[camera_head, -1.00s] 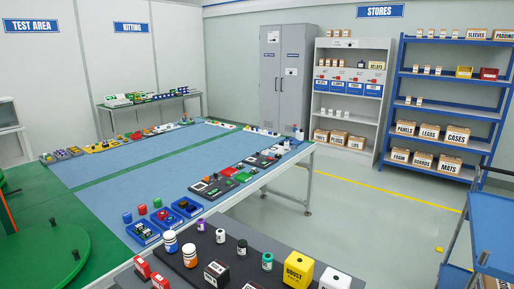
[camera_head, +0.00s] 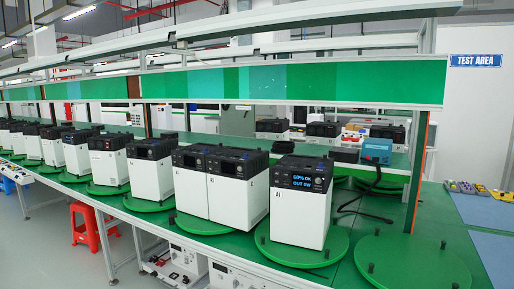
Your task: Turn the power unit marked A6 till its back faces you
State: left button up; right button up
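A row of white power units with black tops runs along the green bench, most on round green turntables. The nearest unit (camera_head: 299,215) has a lit screen reading "60% OK OUT 0W" and a small mark low on its side that I cannot read surely. Two units (camera_head: 237,192) and (camera_head: 190,186) stand close together to its left. Farther left are another unit (camera_head: 150,171), a unit (camera_head: 108,162) and several smaller ones (camera_head: 76,153). I cannot make out which is marked A6. Neither gripper is in view.
An empty turntable (camera_head: 412,265) with upright pegs is at the lower right. A black cable (camera_head: 371,190) lies behind the nearest unit. A blue box (camera_head: 377,151) stands farther back. A red stool (camera_head: 88,226) is at the left, before the bench.

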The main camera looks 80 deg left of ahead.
aim_at(87, 171)
jog(key=k+u, duration=0.15)
jog(key=u, duration=0.25)
jog(key=k+u, duration=0.1)
jog(key=u, duration=0.3)
jog(key=k+j+u, duration=0.15)
jog(key=u, duration=0.25)
